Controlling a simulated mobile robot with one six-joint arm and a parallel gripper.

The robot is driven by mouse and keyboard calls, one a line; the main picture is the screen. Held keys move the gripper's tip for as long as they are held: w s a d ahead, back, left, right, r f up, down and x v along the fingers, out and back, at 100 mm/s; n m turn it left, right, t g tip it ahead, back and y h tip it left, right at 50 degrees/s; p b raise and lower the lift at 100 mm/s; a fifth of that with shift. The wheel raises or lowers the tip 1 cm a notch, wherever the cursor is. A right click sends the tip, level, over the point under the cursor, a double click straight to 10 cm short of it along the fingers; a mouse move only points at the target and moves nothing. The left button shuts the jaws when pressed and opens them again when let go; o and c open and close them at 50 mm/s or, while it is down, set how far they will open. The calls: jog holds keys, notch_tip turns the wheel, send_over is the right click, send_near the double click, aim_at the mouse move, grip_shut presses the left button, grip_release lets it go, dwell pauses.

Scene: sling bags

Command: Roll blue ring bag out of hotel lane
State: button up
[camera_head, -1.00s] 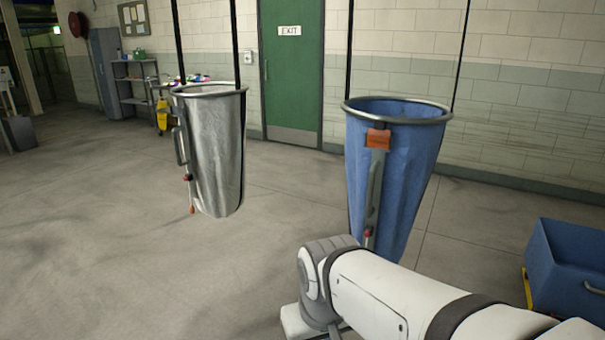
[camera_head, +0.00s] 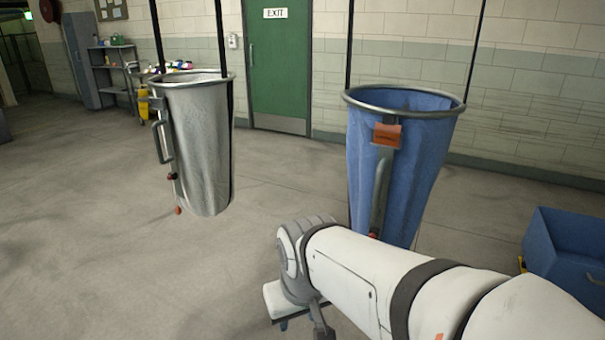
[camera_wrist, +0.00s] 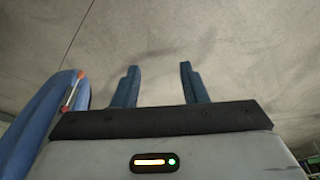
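The blue ring bag (camera_head: 405,165) hangs by dark straps from a metal ring, right of centre in the head view. It has an orange tag and a grey handle on its near side. My arm hides the bag's lower end. In the wrist view a blue bag (camera_wrist: 36,125) shows at the left edge, with a pale rod with red ends beside it. My gripper (camera_wrist: 160,68) is open, its two blue fingers apart with only floor between them. It touches nothing that I can see, and the bag is off to its left.
A silvery-white ring bag (camera_head: 202,145) hangs to the left. A blue bin (camera_head: 565,255) stands on the floor at the right. A green exit door (camera_head: 279,70) is behind, in the block wall. The floor at left and centre is clear.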

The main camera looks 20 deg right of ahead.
jog(key=w+d+m+t+h, duration=0.2)
jog(key=w+d+t, duration=0.1)
jog(key=w+d, duration=0.65)
jog(key=t+h+b, duration=0.1)
jog(key=t+h, duration=0.1)
jog(key=t, duration=1)
send_near(380, 186)
jog(key=a+x, duration=0.1)
jog(key=x, duration=0.2)
jog(key=shift+m, duration=0.4)
jog(key=x, duration=0.5)
jog(key=d+p+x, duration=0.1)
jog(key=x, duration=0.2)
jog(key=shift+c, duration=0.2)
grip_shut()
